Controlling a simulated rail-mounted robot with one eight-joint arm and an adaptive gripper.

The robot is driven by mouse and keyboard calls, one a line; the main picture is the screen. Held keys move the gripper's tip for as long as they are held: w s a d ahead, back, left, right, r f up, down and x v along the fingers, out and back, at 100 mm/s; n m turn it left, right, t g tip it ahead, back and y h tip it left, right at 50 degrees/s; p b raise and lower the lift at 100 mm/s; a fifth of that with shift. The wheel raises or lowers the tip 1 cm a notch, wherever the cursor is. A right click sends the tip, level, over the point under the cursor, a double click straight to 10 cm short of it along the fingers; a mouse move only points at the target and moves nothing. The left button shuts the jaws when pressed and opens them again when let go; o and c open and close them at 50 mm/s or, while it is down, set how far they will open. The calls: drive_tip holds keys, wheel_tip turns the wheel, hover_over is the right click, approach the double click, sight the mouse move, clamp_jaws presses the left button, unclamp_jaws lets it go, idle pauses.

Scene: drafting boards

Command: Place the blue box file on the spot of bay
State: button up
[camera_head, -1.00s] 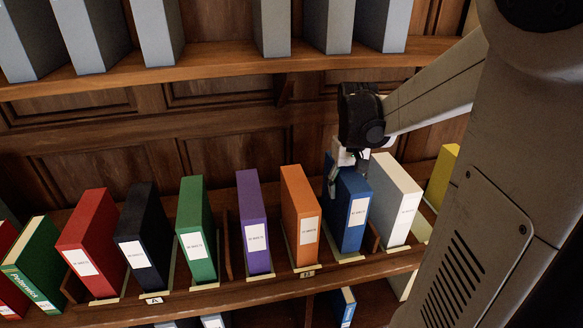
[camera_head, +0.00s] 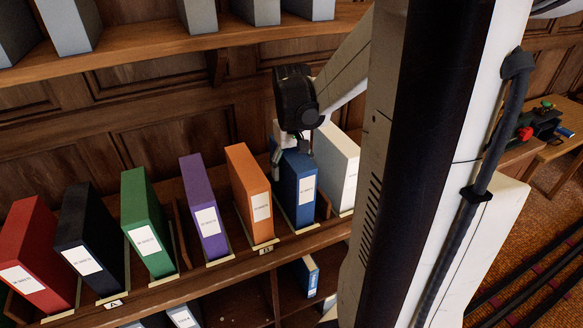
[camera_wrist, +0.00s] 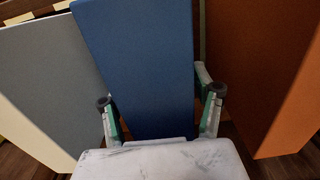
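The blue box file (camera_head: 298,185) stands upright on the lower shelf between the orange file and the white file, on a pale base strip. My gripper (camera_head: 290,150) is at its top, pointing down. In the wrist view, the blue file (camera_wrist: 140,65) lies between the two fingers of my gripper (camera_wrist: 160,97), one on each side. Whether both fingers press on it is not clear. The shelf's front edge carries a bay label A (camera_head: 114,304) and a bay label B (camera_head: 266,250). No empty pale base strip is clearly visible.
The orange file (camera_head: 250,190) and white file (camera_head: 338,165) stand close on either side. Purple (camera_head: 204,205), green (camera_head: 147,220), black (camera_head: 88,240) and red (camera_head: 38,255) files stand to the left. Wooden dividers separate bays. A table (camera_head: 560,145) stands far right.

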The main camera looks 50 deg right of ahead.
sight(292, 151)
wheel_tip(292, 151, up, 11)
drive_tip(key=shift+r, duration=0.2)
drive_tip(key=shift+s+a+r, duration=0.1)
drive_tip(key=shift+a+r, duration=0.15)
drive_tip(key=shift+r, duration=0.2)
drive_tip(key=a+t, duration=0.1)
drive_tip(key=a, duration=0.3)
drive_tip(key=a+n+t, duration=0.1)
drive_tip(key=a, duration=0.3)
drive_tip(key=s+a+h, duration=0.1)
drive_tip(key=a, duration=0.3)
drive_tip(key=shift+s+a+r+n+t, duration=0.1)
drive_tip(key=shift+a+r+n+t, duration=0.05)
drive_tip(key=shift+n+t, duration=0.25)
drive_tip(key=s+a+f+n+t, duration=0.1)
drive_tip(key=s+a+t, duration=0.1)
drive_tip(key=a, duration=0.4)
drive_tip(key=s+a+f+n+t+y, duration=0.1)
drive_tip(key=s+a+f+t, duration=0.1)
drive_tip(key=a, duration=0.5)
drive_tip(key=shift+s+a, duration=0.25)
drive_tip(key=shift+s, duration=0.05)
drive_tip(key=shift+f, duration=0.1)
wheel_tip(292, 151, down, 5)
drive_tip(key=b, duration=0.4)
drive_tip(key=shift+b, duration=0.4)
